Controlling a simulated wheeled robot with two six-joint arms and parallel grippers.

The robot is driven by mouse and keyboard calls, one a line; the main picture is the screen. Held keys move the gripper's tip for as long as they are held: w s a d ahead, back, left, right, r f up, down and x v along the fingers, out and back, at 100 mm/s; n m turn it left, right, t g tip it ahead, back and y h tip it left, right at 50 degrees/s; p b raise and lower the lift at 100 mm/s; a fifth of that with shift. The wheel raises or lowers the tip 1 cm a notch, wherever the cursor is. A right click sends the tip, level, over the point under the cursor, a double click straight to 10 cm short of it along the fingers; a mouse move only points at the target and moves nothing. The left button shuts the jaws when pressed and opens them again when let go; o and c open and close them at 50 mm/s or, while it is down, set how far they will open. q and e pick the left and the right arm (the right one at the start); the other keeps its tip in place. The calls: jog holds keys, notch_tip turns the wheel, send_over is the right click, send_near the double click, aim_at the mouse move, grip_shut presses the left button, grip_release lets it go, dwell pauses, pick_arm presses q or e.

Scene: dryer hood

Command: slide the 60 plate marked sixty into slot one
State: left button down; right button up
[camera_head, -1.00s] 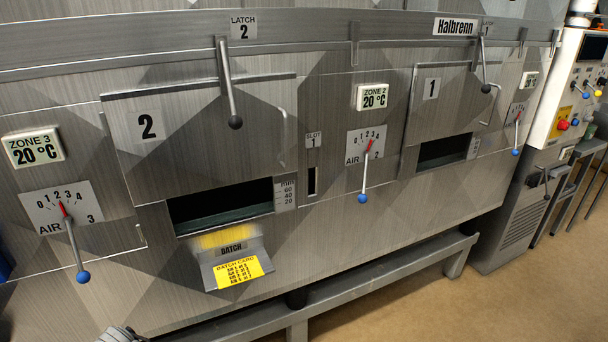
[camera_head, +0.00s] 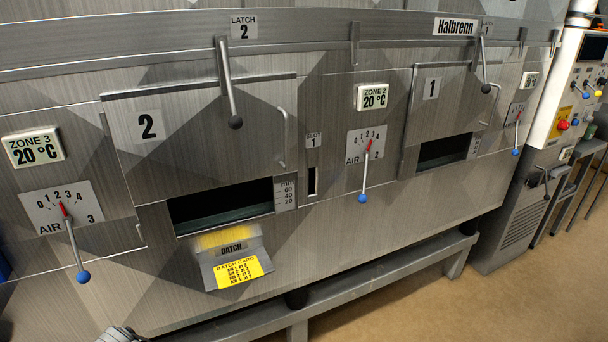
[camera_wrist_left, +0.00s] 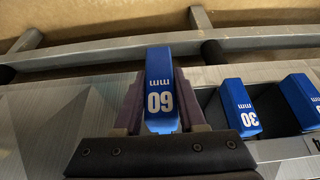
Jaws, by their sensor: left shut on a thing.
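The blue 60 mm plate (camera_wrist_left: 160,85) shows in the left wrist view, its white lettering upside down. My left gripper (camera_wrist_left: 160,112) is shut on its blue end, one finger on each side. The rest of this plate is hidden. In the head view, slot one (camera_head: 312,181) is a narrow upright dark opening below the SLOT 1 label (camera_head: 313,140). It lies between door 2 and the middle air dial. A small grey part at the bottom left edge of the head view may be my left arm. My right gripper is in neither view.
A blue 30 plate (camera_wrist_left: 239,108) and another blue plate (camera_wrist_left: 299,100) stand in a rack right of my left gripper. The batch card holder (camera_head: 233,262) juts out below door 2's opening. Blue-knobbed air levers (camera_head: 363,185) and latch handles stick out from the front.

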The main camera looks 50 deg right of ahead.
pick_arm(q)
jog(key=shift+s+a, duration=0.2)
jog(key=shift+s, duration=0.45)
jog(key=shift+s+a, duration=0.35)
jog(key=shift+s, duration=0.45)
jog(key=shift+s+a, duration=0.35)
jog(key=shift+s, duration=0.5)
jog(key=shift+s+a, duration=0.35)
jog(key=shift+s, duration=0.45)
jog(key=shift+s+a, duration=0.3)
jog(key=shift+s, duration=0.45)
jog(key=s+a, duration=0.2)
jog(key=s, duration=0.3)
jog(key=shift+s+a, duration=0.15)
jog(key=shift+s, duration=0.15)
